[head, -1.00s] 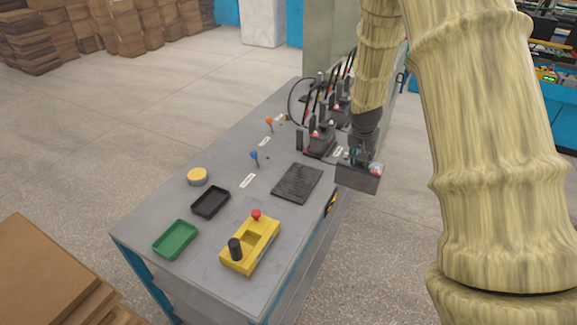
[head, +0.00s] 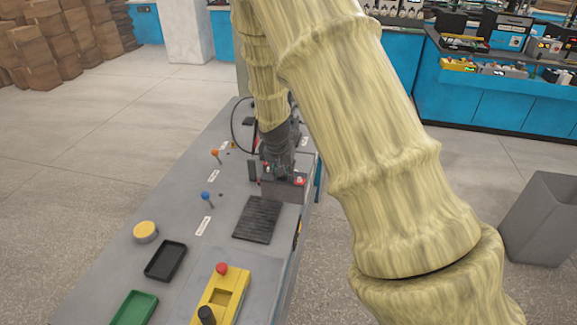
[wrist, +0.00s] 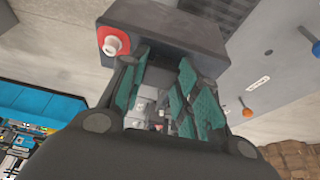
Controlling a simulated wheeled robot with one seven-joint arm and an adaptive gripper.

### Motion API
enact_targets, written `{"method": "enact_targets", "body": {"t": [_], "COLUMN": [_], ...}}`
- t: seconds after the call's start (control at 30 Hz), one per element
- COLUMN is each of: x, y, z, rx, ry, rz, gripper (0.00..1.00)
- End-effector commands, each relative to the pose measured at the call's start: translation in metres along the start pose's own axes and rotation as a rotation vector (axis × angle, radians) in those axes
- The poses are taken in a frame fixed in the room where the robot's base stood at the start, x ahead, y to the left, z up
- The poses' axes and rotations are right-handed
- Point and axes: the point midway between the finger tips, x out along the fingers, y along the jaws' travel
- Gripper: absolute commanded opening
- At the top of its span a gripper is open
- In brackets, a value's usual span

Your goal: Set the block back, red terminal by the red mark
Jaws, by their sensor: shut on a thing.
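The dark grey block (head: 284,190) hangs from my gripper (head: 279,170), over the right edge of the bench just beyond the black ribbed mat. Its red terminal (head: 299,181) is at its right end in the head view. In the wrist view the block (wrist: 172,26) spans the top, with the red terminal (wrist: 113,41) at its left end. My gripper (wrist: 165,80) is shut on the block, its green-padded fingers meeting its near side. My arm hides most of the battery row. I cannot make out the red mark.
The ribbed mat (head: 257,219) lies on the grey bench (head: 185,215). A blue-topped peg (head: 206,197) and an orange-topped peg (head: 215,153) stand left. A bin (head: 545,220) stands right.

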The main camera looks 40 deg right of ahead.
Motion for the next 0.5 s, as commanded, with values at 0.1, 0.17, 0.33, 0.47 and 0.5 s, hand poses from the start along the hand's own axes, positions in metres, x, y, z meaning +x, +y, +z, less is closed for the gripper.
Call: {"method": "enact_targets", "body": {"t": [0.1,0.17,0.33,0.47,0.5], "x": [-0.008,-0.01,-0.015,-0.018,-0.019], "y": [-0.016,-0.023,-0.043,-0.058,-0.062], "z": [0.01,0.017,0.035,0.049,0.053], "rx": [-0.003,-0.004,-0.005,-0.005,-0.005], "ry": [0.004,0.004,0.004,0.003,0.003], "rz": [-0.002,-0.002,-0.002,-0.002,-0.003], "gripper": [0.0,0.0,0.0,0.0,0.0]}}
